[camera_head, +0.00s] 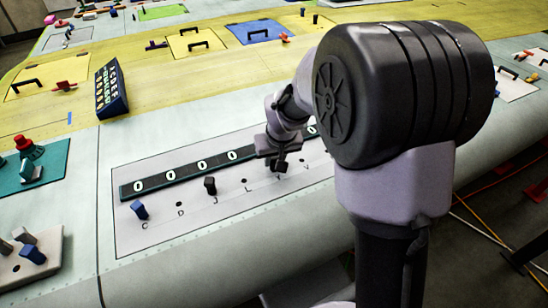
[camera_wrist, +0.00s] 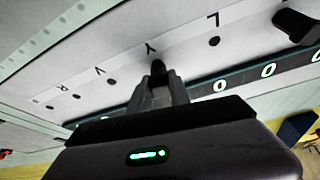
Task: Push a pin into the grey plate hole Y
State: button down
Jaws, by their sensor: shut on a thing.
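The grey plate (camera_head: 150,235) lies on the wing, with a row of lettered holes. My gripper (camera_head: 279,160) is over the plate at letter Y. In the wrist view my gripper (camera_wrist: 158,84) is shut on a dark pin (camera_wrist: 157,66). The pin's end is beside the letter Y and covers where hole Y lies. I cannot tell how deep the pin sits, or whether it has entered the hole. The neighbouring hole L (camera_wrist: 214,41) and hole V (camera_wrist: 112,82) are empty.
A black pin (camera_head: 210,186) stands at J and a blue pin (camera_head: 139,210) at C; hole D (camera_head: 179,204) is empty. A dark strip with several zeros (camera_head: 170,178) runs behind the holes. A tray with loose pins (camera_head: 45,268) is at the lower left.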

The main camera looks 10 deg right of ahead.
jog(key=shift+f, duration=0.35)
jog(key=c, duration=1.1)
grip_release()
jog(key=shift+r, duration=0.1)
jog(key=p+v, duration=0.4)
jog(key=v, duration=1.3)
jog(key=shift+s+r, duration=0.1)
jog(key=shift+r, duration=0.1)
